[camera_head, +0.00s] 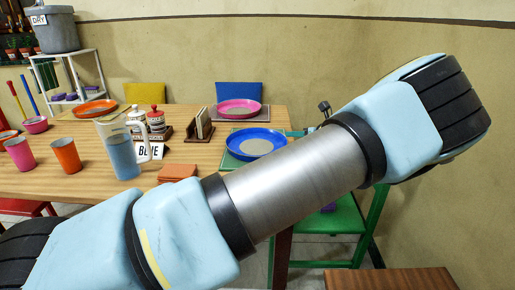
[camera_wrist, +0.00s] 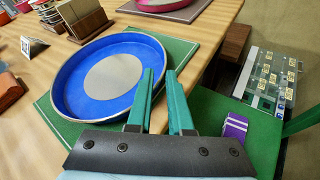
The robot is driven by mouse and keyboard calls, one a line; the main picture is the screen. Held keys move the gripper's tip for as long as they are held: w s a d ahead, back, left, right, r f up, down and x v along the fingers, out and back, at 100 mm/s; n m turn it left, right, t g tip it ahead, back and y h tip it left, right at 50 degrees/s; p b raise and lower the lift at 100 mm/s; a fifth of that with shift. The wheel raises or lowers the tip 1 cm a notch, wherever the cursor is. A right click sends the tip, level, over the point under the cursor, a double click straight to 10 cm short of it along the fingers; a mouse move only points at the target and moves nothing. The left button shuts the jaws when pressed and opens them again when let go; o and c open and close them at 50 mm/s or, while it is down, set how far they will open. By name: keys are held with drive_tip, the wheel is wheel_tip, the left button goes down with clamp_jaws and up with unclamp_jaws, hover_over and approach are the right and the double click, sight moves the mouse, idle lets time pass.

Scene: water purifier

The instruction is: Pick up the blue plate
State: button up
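The blue plate (camera_head: 256,143) has a raised rim and a pale grey centre. It lies on a green placemat (camera_wrist: 188,53) near the right end of the wooden table. In the wrist view the blue plate (camera_wrist: 75,82) fills the left half. My gripper (camera_wrist: 161,80) has two teal fingers, apart and with nothing between them. The left finger overlaps the plate's right rim in the picture; I cannot tell whether it touches. The right finger is over the placemat's edge. My gripper is not visible in the head view, where my arm crosses in front.
A "BLUE" card (camera_head: 149,152) and a water pitcher (camera_head: 119,150) stand left of the plate. A wooden holder (camera_head: 200,127) is behind it. A pink plate (camera_head: 239,107) lies further back. A green chair (camera_head: 335,215) stands by the table's right edge, with a purple item (camera_wrist: 235,127) on it.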

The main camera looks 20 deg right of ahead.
drive_tip(key=p+x, duration=0.1)
drive_tip(key=x, duration=0.8)
drive_tip(key=shift+w, duration=0.25)
drive_tip(key=shift+c, duration=0.3)
clamp_jaws()
idle(0.7)
